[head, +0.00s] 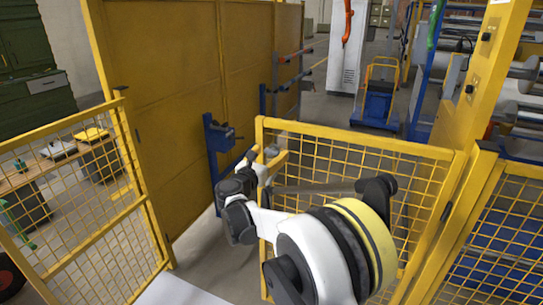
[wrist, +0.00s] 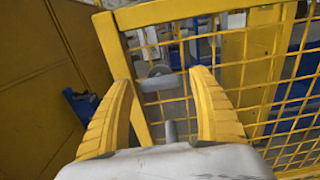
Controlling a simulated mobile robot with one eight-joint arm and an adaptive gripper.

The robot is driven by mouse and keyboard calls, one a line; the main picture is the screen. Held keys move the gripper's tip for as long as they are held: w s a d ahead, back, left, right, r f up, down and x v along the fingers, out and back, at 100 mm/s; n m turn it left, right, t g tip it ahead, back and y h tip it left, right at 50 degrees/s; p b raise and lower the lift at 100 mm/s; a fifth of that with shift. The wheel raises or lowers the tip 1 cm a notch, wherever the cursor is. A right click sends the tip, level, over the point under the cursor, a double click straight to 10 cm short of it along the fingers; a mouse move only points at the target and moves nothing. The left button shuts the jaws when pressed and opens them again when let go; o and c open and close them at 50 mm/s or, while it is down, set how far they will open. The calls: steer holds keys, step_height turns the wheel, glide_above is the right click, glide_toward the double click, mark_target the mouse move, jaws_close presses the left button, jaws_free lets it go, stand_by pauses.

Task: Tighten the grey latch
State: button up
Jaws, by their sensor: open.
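The grey latch (wrist: 160,80) shows in the wrist view as a small grey block with a rounded part, near the left post of a yellow mesh gate (wrist: 192,20). It lies ahead of my gripper (wrist: 164,82), between the two yellow fingers as seen from the wrist. The fingers are spread apart and nothing is held. A short grey stub (wrist: 171,132) shows lower down between them; I cannot tell what it belongs to. In the head view a small grey part (head: 271,150), probably the latch, shows by the gate's left post, just beyond my dark wrist, which partly hides that area.
A tall yellow panel wall (head: 170,100) stands to the left, with a blue bracket (head: 212,150) beside the gate. Another mesh panel (head: 80,200) stands at front left. Rollers (head: 515,85) and a blue-and-yellow cart (head: 378,95) are behind the gate.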

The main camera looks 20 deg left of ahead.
steer(key=shift+w+d, duration=0.1)
steer(key=shift+w, duration=0.2)
steer(key=c, duration=1.2)
